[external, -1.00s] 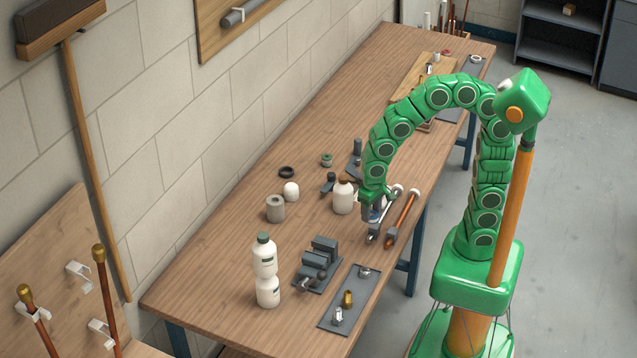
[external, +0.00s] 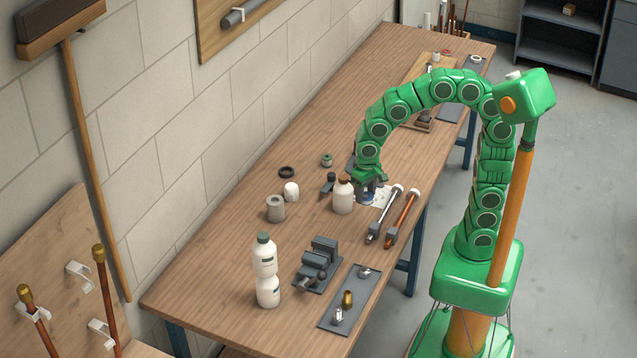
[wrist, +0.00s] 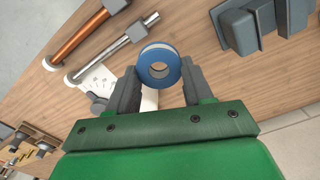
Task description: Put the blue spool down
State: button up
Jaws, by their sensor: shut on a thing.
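The blue spool (wrist: 159,65) is a blue ring with a pale core, between the two dark fingers of my gripper (wrist: 160,78) in the wrist view. My gripper is shut on it. In the external view my gripper (external: 368,188) points down at the bench, just right of a white bottle, with a bit of the blue spool (external: 367,197) showing below it. The spool is low over the workbench (external: 225,240), by a white sheet (external: 381,198). I cannot tell whether it touches the surface.
The white bottle (external: 343,199) stands close on the left. A vise (external: 318,263) and grey tray (external: 338,313) are nearer the front.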

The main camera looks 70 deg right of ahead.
jog(key=w+d+r+m, duration=0.1)
jog(key=w+d+m, duration=0.1)
jog(key=w+d, duration=0.6)
jog(key=w+d+m, duration=0.3)
jog(key=w+d, duration=0.3)
jog(key=w, duration=0.4)
jog(key=w+d+f+m, duration=0.1)
jog(key=w+d+m, duration=0.1)
jog(key=w+d, duration=0.5)
jog(key=w+d+m, duration=0.1)
jog(key=w+d, duration=0.2)
jog(key=d, duration=0.8)
jog(key=shift+w+d+f, duration=0.55)
jog(key=shift+w+f, duration=1.6)
jog(key=shift+f, duration=0.3)
jog(key=shift+w+d+f, duration=0.5)
jog(key=shift+w+f, duration=1.65)
jog(key=shift+f, duration=0.3)
jog(key=shift+w+d+f, duration=0.55)
jog(key=shift+w+f, duration=1.6)
jog(key=shift+f, duration=0.3)
jog(key=shift+f, duration=0.1)
